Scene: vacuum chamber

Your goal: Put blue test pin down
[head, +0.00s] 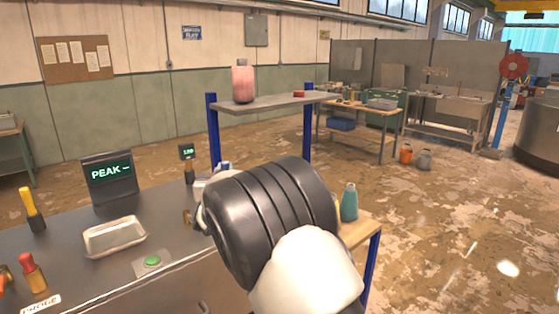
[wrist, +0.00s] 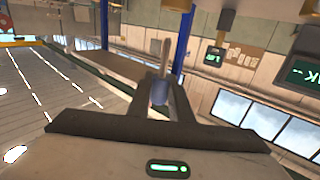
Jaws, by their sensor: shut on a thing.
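The blue test pin (wrist: 160,92) shows in the wrist view as a small blue-grey piece between the fingers of my gripper (wrist: 158,100). The gripper is shut on it. A thin pale shaft stands above it in that picture. In the head view my dark, ribbed arm covers most of the gripper and the pin, so I cannot tell the pin's height above the bench. A grey bench (head: 75,268) lies to the left of my arm. It carries a shallow metal tray (head: 115,238) and a red-topped pin (head: 33,272) beside a partly cut-off label (head: 40,303).
A display reading PEAK (head: 110,178), a yellow-handled piece (head: 31,210), a green button (head: 152,261) and a small brass piece (head: 187,217) are on the bench. A teal bottle (head: 349,202) stands right of my arm. A raised shelf (head: 270,104) holds a pink bottle (head: 243,82).

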